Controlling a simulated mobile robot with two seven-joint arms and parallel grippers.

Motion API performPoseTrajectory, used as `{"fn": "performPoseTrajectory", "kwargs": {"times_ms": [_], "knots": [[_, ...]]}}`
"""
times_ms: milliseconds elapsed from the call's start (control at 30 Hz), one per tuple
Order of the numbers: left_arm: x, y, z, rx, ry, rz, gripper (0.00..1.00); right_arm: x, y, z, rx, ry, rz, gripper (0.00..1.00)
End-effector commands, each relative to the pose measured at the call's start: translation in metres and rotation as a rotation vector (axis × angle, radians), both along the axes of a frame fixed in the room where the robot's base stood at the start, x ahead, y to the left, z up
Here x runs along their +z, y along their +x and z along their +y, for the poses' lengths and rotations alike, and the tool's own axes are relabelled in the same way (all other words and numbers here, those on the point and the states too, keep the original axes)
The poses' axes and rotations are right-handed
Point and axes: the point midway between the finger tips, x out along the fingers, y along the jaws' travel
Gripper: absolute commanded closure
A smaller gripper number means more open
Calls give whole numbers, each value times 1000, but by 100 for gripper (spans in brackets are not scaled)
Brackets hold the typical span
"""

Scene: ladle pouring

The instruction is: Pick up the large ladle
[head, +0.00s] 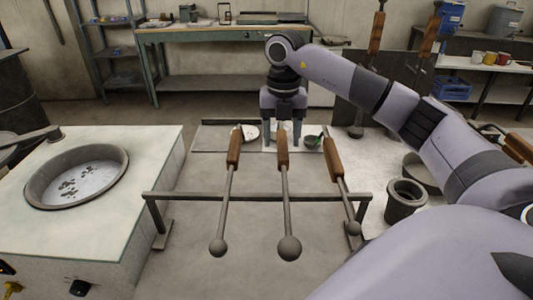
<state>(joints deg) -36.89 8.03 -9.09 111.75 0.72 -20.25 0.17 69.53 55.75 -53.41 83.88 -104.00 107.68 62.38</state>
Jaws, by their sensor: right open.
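Three ladles with wooden handles and dark metal shafts rest across a metal rack. The middle ladle (289,248) has the largest-looking bowl, slightly bigger than the left ladle's bowl (218,247); the right ladle (353,228) has the smallest. The handles point away from me. My right gripper (283,142) points down at the far end of the middle ladle's wooden handle. Its fingers are open, one on each side of the handle end in the picture; I cannot tell its height over it. My left gripper is not in view.
The rack bar (255,196) spans the table. A round basin (77,177) is set in the white-topped unit at left. A dark cup-like crucible (405,200) stands at right, below my right arm. A small bowl (312,142) lies just right of the gripper.

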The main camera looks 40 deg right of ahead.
Motion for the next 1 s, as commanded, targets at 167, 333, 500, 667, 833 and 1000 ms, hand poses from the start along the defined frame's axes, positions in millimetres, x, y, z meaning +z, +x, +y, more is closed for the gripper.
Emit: {"fn": "performPoseTrajectory", "kwargs": {"times_ms": [167, 333, 500, 667, 833, 1000], "knots": [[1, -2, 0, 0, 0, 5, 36, -11, 0, -1, -1, 0, 3, 43], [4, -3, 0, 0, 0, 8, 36, -30, 0, -5, -2, 0, 4, 43], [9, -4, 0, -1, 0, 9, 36, -56, 2, -10, -1, -1, 3, 43], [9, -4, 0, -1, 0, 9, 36, -70, 2, -10, -1, 1, 1, 43], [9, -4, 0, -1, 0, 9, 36, -72, 2, -10, 0, 0, 0, 43], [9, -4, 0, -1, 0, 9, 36, -72, 2, -10, 0, 0, 0, 78]]}}
